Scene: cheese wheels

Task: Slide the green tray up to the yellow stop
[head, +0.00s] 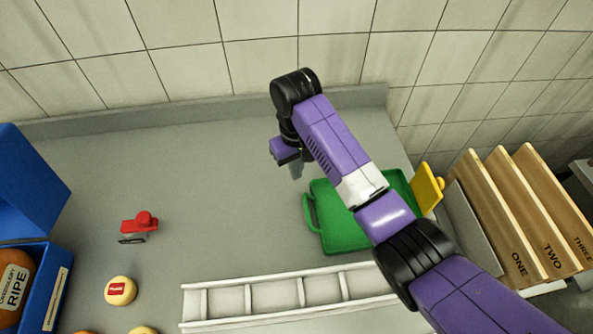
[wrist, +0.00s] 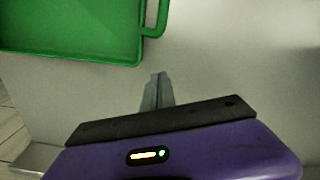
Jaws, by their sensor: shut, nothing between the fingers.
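The green tray (head: 342,234) lies on the grey counter under my arm, which hides part of it in the head view. Its handle (head: 309,213) is on the left side. The yellow stop (head: 428,188) stands at the tray's right end; in the head view they look very close, but I cannot tell whether they touch. My gripper (head: 297,172) is shut and empty, above the counter to the upper left of the tray. In the wrist view my gripper (wrist: 159,78) points at bare counter, with the tray (wrist: 75,30) and its handle (wrist: 155,18) at the upper left, apart from the fingers.
A white divided rack (head: 290,294) lies in front of the tray. Wooden slots (head: 510,225) marked ONE, TWO and THREE stand at the right. A red tool (head: 141,225), a small cheese (head: 120,290) and a blue crate (head: 48,290) are at the left. The back-left counter is clear.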

